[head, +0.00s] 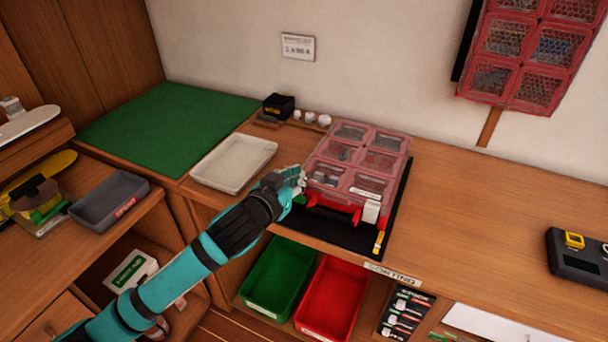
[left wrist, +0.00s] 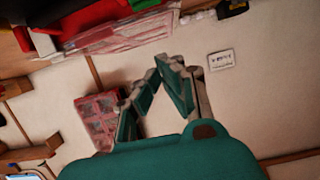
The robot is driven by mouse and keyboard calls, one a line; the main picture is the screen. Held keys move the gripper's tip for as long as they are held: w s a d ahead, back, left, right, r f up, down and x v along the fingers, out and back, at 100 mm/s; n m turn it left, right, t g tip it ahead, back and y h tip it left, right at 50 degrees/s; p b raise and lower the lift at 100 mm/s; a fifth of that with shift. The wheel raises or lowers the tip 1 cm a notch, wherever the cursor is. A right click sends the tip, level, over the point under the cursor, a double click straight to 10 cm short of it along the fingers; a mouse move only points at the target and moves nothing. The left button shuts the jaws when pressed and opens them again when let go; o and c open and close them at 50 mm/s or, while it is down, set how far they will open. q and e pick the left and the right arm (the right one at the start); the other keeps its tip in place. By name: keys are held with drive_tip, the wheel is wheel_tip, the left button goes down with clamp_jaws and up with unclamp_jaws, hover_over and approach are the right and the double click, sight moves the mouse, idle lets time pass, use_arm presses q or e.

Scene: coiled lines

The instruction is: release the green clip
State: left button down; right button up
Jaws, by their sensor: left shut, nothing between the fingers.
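A red organizer case with clear lid windows (head: 362,150) lies on a black mat (head: 340,232) on the bench. A small green piece (head: 299,199), which looks like the green clip, shows at the case's front left corner beside a red latch. It is too small to tell whether it is fastened. My left gripper (head: 299,177) is at the case's left side, just above and behind the green piece, shut and empty. Its fingers also show in the left wrist view (left wrist: 161,72), with the case (left wrist: 120,32) beyond them. My right gripper is not in view.
A white tray (head: 204,177) sits left of my gripper, near a green mat (head: 165,125). A black box (head: 279,104) stands behind. Green (head: 275,270) and red (head: 330,290) bins sit under the bench. The bench right of the case is mostly clear.

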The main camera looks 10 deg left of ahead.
use_arm(q)
drive_tip(key=v, duration=0.5)
drive_tip(key=shift+s+a+b, duration=0.3)
drive_tip(key=shift+s, duration=0.05)
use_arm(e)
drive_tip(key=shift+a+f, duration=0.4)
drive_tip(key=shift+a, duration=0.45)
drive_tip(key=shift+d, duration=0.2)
